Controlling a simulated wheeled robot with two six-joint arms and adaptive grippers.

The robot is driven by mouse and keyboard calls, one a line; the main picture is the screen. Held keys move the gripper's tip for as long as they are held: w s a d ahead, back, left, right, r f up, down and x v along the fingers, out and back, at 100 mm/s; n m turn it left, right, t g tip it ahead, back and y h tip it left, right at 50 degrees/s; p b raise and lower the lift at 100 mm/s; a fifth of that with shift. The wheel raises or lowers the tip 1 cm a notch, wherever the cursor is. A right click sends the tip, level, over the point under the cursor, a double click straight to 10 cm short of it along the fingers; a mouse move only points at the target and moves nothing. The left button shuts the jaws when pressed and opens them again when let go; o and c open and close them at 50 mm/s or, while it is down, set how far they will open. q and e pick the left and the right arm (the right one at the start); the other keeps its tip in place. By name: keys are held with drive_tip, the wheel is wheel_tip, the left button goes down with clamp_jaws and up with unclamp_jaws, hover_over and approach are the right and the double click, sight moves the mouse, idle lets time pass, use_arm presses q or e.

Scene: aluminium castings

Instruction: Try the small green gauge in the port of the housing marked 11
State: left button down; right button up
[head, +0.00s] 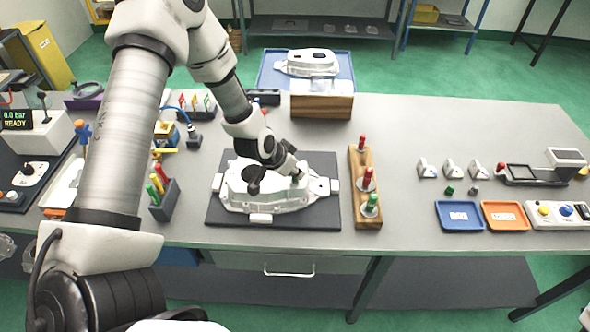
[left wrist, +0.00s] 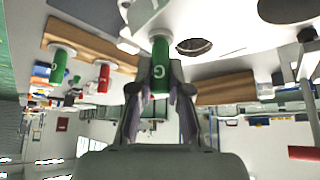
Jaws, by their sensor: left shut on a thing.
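The white cast housing (head: 262,200) lies on a dark mat in the middle of the table; I cannot read its number. My left gripper (head: 298,176) is over the right part of this housing. In the left wrist view, my left gripper (left wrist: 159,100) is shut on a green gauge (left wrist: 160,68) marked G. The gauge's pale collar end is at the housing's white surface, beside a dark round opening (left wrist: 195,46). Whether its tip is inside a port is hidden.
A wooden rack (head: 357,212) with red and green gauges stands right of the mat. A second casting (head: 307,62) lies on a blue tray behind a wooden block (head: 322,106). Blue (head: 459,216) and orange (head: 505,216) trays lie at the right front. Table between is clear.

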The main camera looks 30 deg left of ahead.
idle(0.4)
use_arm(q)
drive_tip(key=shift+r+p, duration=3.8)
drive_tip(key=shift+r, duration=0.2)
